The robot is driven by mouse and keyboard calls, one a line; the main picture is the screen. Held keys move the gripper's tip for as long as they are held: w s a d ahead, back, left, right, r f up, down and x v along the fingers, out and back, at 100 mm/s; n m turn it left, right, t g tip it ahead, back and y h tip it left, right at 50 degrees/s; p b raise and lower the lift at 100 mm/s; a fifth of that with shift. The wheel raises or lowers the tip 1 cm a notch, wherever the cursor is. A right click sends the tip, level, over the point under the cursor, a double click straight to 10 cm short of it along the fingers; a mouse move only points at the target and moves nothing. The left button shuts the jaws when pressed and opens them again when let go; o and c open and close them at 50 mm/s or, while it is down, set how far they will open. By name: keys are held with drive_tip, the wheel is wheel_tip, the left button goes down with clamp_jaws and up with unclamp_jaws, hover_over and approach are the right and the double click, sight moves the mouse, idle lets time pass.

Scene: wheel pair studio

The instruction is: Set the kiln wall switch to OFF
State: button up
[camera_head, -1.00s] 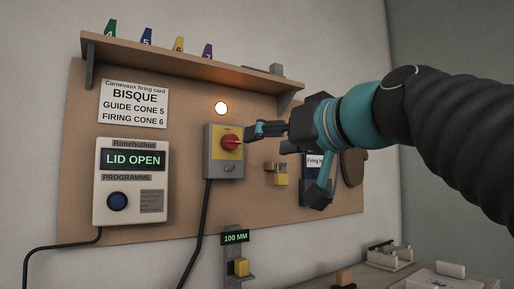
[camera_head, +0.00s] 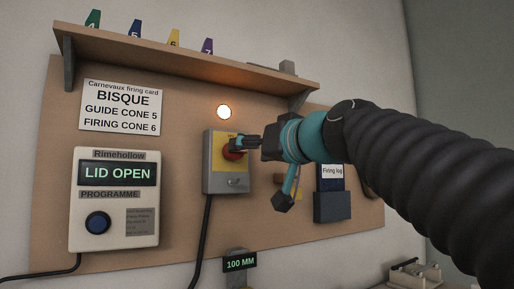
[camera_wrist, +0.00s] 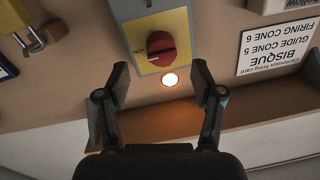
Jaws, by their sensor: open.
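The kiln wall switch is a grey box (camera_head: 213,182) with a yellow plate and a red rotary knob (camera_head: 231,155), mounted on the wall board. In the wrist view, which looks upside down, the knob (camera_wrist: 161,47) is clear, with a small dark label to its left; its wording and the knob's setting are too small to tell surely. My gripper (camera_head: 238,146) is close in front of the knob and partly hides it in the head view. In the wrist view my gripper (camera_wrist: 162,68) has its fingers spread wide, with nothing between them. I cannot tell whether it touches the knob.
A lit lamp (camera_head: 224,111) is just above the switch, under a wooden shelf (camera_head: 180,55) with several coloured cones. A kiln controller (camera_head: 115,205) reading LID OPEN is to the left. A firing log holder (camera_head: 332,207) and a padlock (camera_wrist: 50,31) are nearby.

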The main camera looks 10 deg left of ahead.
drive_tip(key=p+x, duration=0.1)
drive_tip(key=x, duration=0.4)
drive_tip(key=shift+w+a, duration=0.2)
drive_tip(key=shift+a, duration=0.1)
drive_tip(key=c, duration=1.1)
